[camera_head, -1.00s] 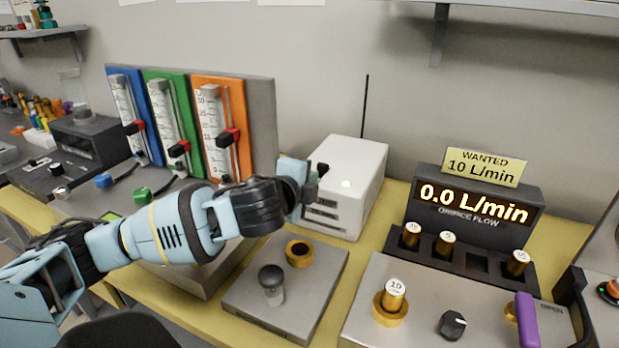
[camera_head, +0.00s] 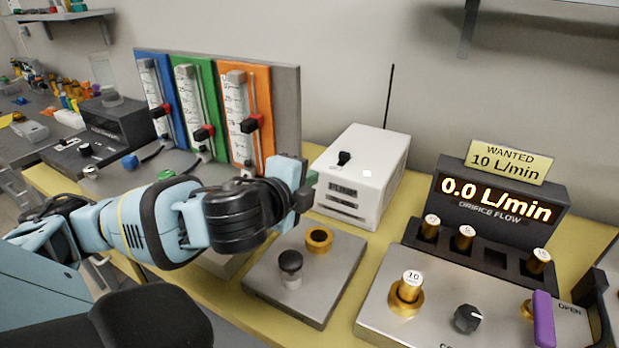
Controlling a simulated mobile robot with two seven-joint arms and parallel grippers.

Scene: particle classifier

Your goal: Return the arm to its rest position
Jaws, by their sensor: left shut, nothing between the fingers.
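My left arm reaches in from the left, and its gripper (camera_head: 306,190) is shut with nothing visible in it. The gripper is in the air just in front of the left side of the white box (camera_head: 385,170), above the back of the grey plate (camera_head: 335,288). The arm covers part of the flow-meter base and the table. My right gripper is not in view.
The grey plate bears a brass ring (camera_head: 319,238) and a black knob (camera_head: 290,262). Blue, green and orange flow-meter panels (camera_head: 259,78) stand behind my arm. At right, a display (camera_head: 500,208) reads 0.0 L/min; a brass piece marked 10 (camera_head: 411,286) stands on the panel with a purple lever (camera_head: 543,320).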

